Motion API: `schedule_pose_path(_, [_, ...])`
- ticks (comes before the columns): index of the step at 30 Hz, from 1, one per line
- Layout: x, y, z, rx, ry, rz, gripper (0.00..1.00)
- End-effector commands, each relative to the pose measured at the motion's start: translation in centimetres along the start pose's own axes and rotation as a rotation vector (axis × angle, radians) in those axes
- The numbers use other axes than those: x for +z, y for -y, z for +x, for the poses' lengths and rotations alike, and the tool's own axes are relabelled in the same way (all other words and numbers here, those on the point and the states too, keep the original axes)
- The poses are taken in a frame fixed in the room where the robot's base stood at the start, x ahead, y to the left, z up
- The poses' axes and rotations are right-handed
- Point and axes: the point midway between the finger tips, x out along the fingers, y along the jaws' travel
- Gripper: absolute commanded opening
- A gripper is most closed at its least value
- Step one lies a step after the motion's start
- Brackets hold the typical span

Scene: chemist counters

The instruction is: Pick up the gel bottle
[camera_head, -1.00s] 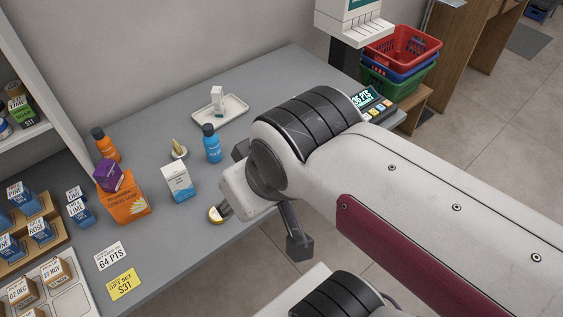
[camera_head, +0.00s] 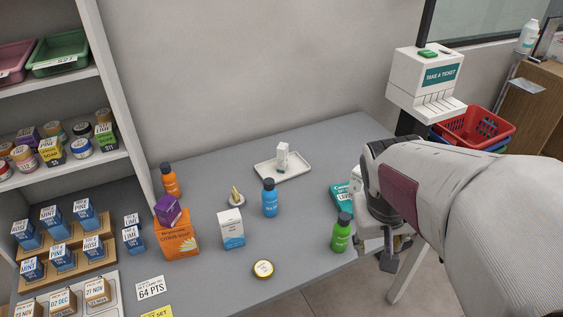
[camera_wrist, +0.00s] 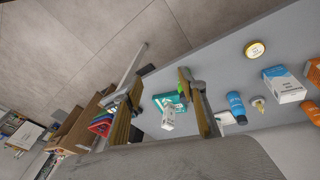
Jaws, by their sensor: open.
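Three small bottles stand on the grey counter (camera_head: 215,285): a blue bottle (camera_head: 270,199), a green bottle (camera_head: 341,233) and an orange bottle (camera_head: 169,181). I cannot read which label says gel. My gripper (camera_head: 388,258) is at the right side of the counter, just right of the green bottle. In the wrist view my gripper (camera_wrist: 160,78) is open and empty. A teal box (camera_wrist: 172,99) and a white box (camera_wrist: 168,119) show between its fingers. The green bottle is mostly hidden behind the right finger there. The blue bottle (camera_wrist: 236,108) lies right of that finger.
A white tray (camera_head: 262,174) with a small white item stands at the back. A white-blue carton (camera_head: 231,230), an orange soap box (camera_head: 178,239) and a round tin (camera_head: 263,268) are on the counter. A ticket machine (camera_head: 428,83) and red basket (camera_head: 474,128) are behind my arm.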

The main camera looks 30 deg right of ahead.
Motion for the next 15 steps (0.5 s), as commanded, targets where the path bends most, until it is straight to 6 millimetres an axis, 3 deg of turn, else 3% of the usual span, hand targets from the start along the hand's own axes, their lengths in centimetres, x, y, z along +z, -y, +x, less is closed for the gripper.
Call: schedule_pose_path(15, [-4.6,-12.5,7.9,0.183,-0.047,-0.028,0.41])
